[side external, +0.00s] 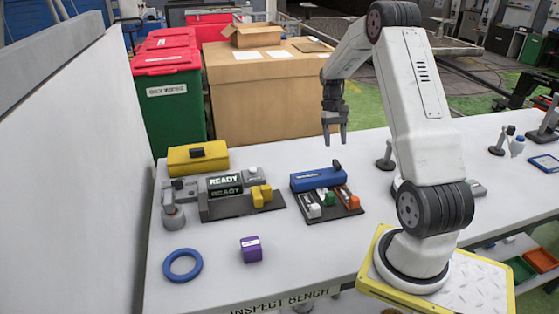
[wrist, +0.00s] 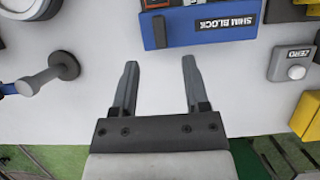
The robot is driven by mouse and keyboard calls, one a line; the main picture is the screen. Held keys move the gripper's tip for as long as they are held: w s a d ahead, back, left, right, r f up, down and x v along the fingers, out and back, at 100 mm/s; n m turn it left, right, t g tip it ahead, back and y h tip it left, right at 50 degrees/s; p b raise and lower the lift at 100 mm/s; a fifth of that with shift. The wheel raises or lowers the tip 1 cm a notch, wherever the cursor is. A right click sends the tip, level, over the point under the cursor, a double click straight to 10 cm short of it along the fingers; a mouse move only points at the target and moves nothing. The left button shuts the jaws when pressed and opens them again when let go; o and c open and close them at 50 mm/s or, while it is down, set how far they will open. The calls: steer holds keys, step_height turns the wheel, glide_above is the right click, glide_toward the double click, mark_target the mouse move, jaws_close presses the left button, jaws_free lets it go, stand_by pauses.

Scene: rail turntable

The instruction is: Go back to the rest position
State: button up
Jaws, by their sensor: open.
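My gripper (side external: 335,130) hangs from the arm above the bench, pointing down, toward the bench's back edge. Its fingers are apart and nothing is between them. In the wrist view my gripper (wrist: 155,85) shows both fingers spread over bare white bench top.
The bench (side external: 215,285) holds a READY display (side external: 225,181), a yellow case (side external: 198,158), a blue ring (side external: 182,265) and a purple block (side external: 251,249). White, green and orange blocks sit in the tray. A dark stand (side external: 386,157) is near the arm. The front middle is clear.

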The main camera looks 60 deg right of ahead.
steer(key=shift+w+d+r, duration=0.15)
steer(key=shift+r, duration=0.45)
steer(key=w+a+n+t+h, duration=0.1)
steer(key=w+a+n, duration=0.15)
steer(key=a, duration=0.65)
steer(key=w+a+n+t+h, duration=0.1)
steer(key=w+a+n+h, duration=0.15)
steer(key=a, duration=0.65)
steer(key=s+a+n+t, duration=0.1)
steer(key=s+a+n, duration=0.1)
steer(key=a, duration=0.6)
steer(key=s+a+f+n+t, duration=0.1)
steer(key=s+a+n+t, duration=0.1)
steer(key=a, duration=0.6)
steer(key=shift+s+a+t, duration=0.2)
steer(key=shift+s+t, duration=0.1)
steer(key=shift+s, duration=0.3)
